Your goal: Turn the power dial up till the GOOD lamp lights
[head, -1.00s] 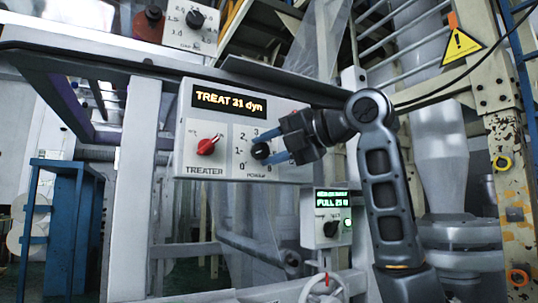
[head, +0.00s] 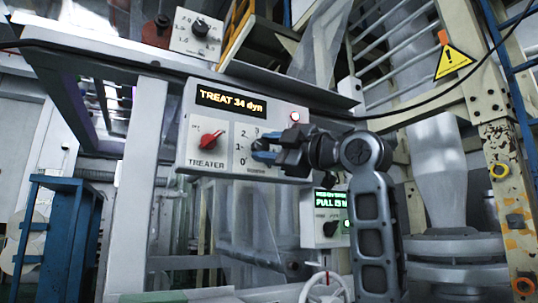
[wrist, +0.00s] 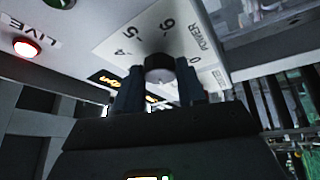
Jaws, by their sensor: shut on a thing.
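The power dial (wrist: 159,68) is a dark round knob on a white scale plate marked POWER, with 0, 4, 5 and 6 showing in the wrist view. My gripper (wrist: 160,88) is shut on the dial, one finger on each side. In the head view my gripper (head: 266,150) hides most of the dial, and its pointer cannot be read. The treater panel's display (head: 231,101) reads TREAT 34 dyn. A red lamp (head: 294,116) is lit; in the wrist view the lamp marked LIVE (wrist: 26,48) glows red. A dark green lamp (wrist: 58,2) at the top edge looks unlit; its label is out of view.
A red TREATER switch (head: 208,140) sits left of the dial. A lower box (head: 325,217) has its own display and dark knob. Another dial box (head: 198,33) is above. A handwheel (head: 327,288) stands below, and a blue stand (head: 55,235) is at left.

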